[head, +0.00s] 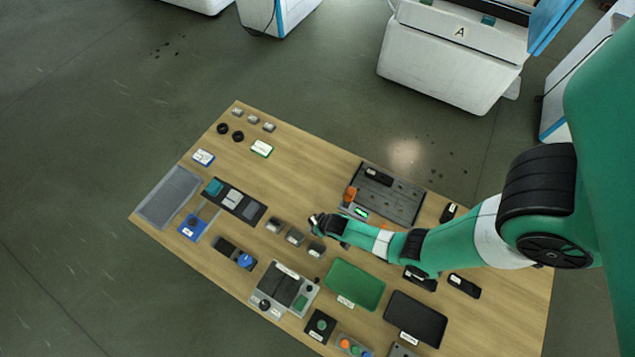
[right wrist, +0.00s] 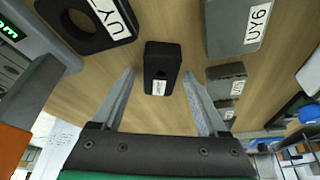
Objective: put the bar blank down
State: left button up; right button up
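In the right wrist view a small black block (right wrist: 162,62) with a white label lies between and just beyond my right gripper's fingertips (right wrist: 160,78). It looks like the bar blank, but the label is too small to read. The two fingers are spread, with a visible gap on each side of the block. In the head view my right gripper (head: 316,221) is low over the middle of the table and hides that block. Grey labelled blocks (right wrist: 236,25) lie to the right of the fingers in the wrist view. My left gripper is not in view.
In the head view a row of grey blocks (head: 295,237) lies beside the gripper. A grey tray-like fixture (head: 400,203) with an orange part (head: 350,194) is behind it. A green tray (head: 354,285) and a black tray (head: 415,318) are nearer. Bare wood (head: 290,180) lies behind left.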

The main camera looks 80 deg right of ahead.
grip_shut()
dwell(1.2)
